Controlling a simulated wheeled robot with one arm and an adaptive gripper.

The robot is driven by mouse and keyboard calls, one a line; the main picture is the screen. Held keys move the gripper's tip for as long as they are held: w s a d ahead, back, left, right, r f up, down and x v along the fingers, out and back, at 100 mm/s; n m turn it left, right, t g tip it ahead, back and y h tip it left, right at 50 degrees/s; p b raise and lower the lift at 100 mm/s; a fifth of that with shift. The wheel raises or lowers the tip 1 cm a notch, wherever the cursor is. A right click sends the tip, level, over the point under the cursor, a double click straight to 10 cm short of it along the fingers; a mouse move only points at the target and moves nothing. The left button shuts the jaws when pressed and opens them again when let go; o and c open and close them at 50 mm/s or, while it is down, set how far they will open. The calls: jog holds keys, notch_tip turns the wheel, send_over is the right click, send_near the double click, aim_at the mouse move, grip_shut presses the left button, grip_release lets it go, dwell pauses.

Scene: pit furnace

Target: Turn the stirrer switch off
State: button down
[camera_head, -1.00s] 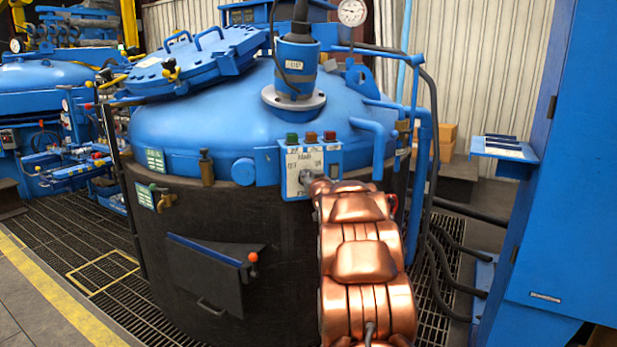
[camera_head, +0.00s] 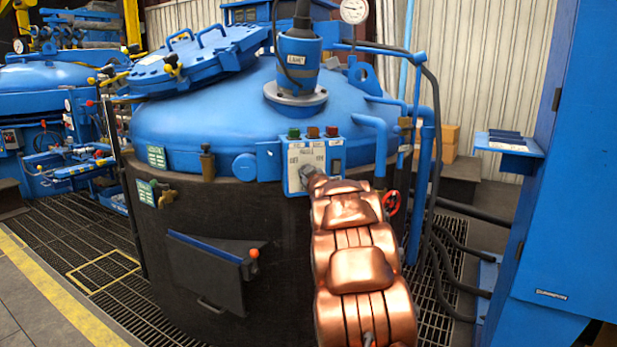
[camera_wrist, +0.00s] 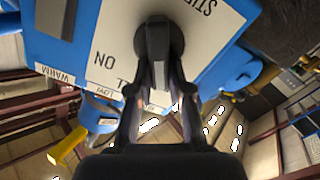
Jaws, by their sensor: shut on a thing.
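The stirrer switch is a black rotary knob (camera_wrist: 158,38) on a white label plate (camera_wrist: 105,45) with "ON" and part of a "STIR" word readable in the wrist view. The plate is on the blue control box (camera_head: 334,185) on the furnace's front. My gripper (camera_wrist: 158,82) has its two fingers on either side of the knob's long handle and is shut on it. In the head view my gripper (camera_head: 309,177) reaches the plate's lower part and hides most of the knob. The handle's exact setting against the OFF and ON marks is unclear.
Green, dark red and brown-red buttons (camera_head: 313,132) top the box. A blue pipe (camera_head: 380,150) and red handwheel (camera_head: 391,202) are close right of my arm. A blue cabinet (camera_head: 560,200) stands far right. Grated floor (camera_head: 90,240) lies open at left.

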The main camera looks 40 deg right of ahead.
jog(key=shift+w+a+f+n+b, duration=0.15)
jog(key=shift+n+b, duration=0.2)
jog(key=shift+n, duration=0.35)
jog(key=shift+a+n+b, duration=0.1)
jog(key=shift+n+b, duration=0.25)
jog(key=shift+n, duration=0.35)
jog(key=c, duration=1.1)
grip_release()
jog(key=shift+v, duration=6)
